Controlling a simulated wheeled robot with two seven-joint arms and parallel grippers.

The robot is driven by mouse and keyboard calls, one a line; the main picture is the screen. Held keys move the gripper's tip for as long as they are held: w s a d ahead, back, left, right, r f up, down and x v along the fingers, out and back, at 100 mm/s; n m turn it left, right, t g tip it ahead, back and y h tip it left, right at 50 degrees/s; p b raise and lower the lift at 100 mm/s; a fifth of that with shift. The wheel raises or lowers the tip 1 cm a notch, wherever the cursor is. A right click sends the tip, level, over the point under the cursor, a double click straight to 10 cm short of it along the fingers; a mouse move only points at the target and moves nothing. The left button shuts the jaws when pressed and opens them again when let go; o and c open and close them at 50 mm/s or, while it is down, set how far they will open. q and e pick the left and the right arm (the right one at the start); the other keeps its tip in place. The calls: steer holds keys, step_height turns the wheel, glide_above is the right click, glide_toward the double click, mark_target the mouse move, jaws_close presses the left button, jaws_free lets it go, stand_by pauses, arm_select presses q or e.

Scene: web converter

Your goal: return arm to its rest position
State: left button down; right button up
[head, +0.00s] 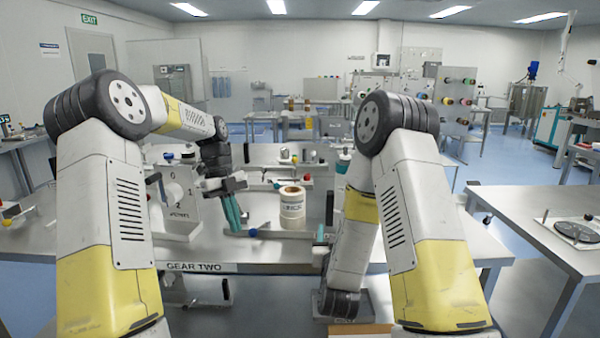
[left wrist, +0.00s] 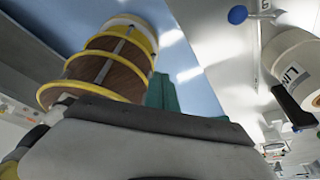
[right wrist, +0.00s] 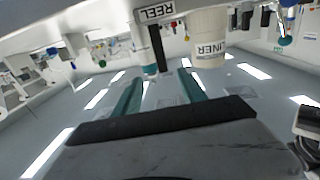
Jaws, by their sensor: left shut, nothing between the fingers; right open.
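My left arm reaches forward over the table, and its gripper (head: 232,212) with teal fingers points down just left of the white liner roll (head: 292,208), apart from it. In the left wrist view the teal fingers (left wrist: 176,90) are together and hold nothing. The roll shows at the right edge of that view (left wrist: 297,72). My right arm is folded down at the table's front edge, and its gripper is not clear in the head view. In the right wrist view the teal fingers (right wrist: 160,78) are spread and empty, with the liner roll (right wrist: 208,38) beyond them.
The table (head: 240,255) marked "GEAR TWO" carries a white upright bracket (head: 178,205) at left and small parts behind the roll. A second table (head: 500,215) stands at right with a dark disc (head: 575,232) on it. The floor between the tables is clear.

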arm_select(q)
steer(key=s+d+r+n+t+y, duration=0.25)
steer(key=s+r+n+t, duration=0.25)
steer(key=s+r+n, duration=0.85)
arm_select(e)
steer(key=s+r+g+y, duration=0.3)
steer(key=s+r+g, duration=0.35)
steer(key=r, duration=0.55)
arm_select(q)
steer(key=s+f+n+t+h, duration=0.2)
steer(key=s+n+t, duration=0.2)
steer(key=s+n, duration=0.9)
steer(key=shift+d+f, duration=0.25)
steer(key=shift+d, duration=0.15)
arm_select(e)
steer(key=s+d+r+g, duration=0.2)
steer(key=s, duration=0.9)
steer(key=s+d+r+n+g, duration=0.1)
steer(key=s+d+r+g, duration=0.1)
steer(key=s, duration=0.9)
steer(key=shift+d+g, duration=0.55)
steer(key=shift+g, duration=0.1)
steer(key=shift+s, duration=0.15)
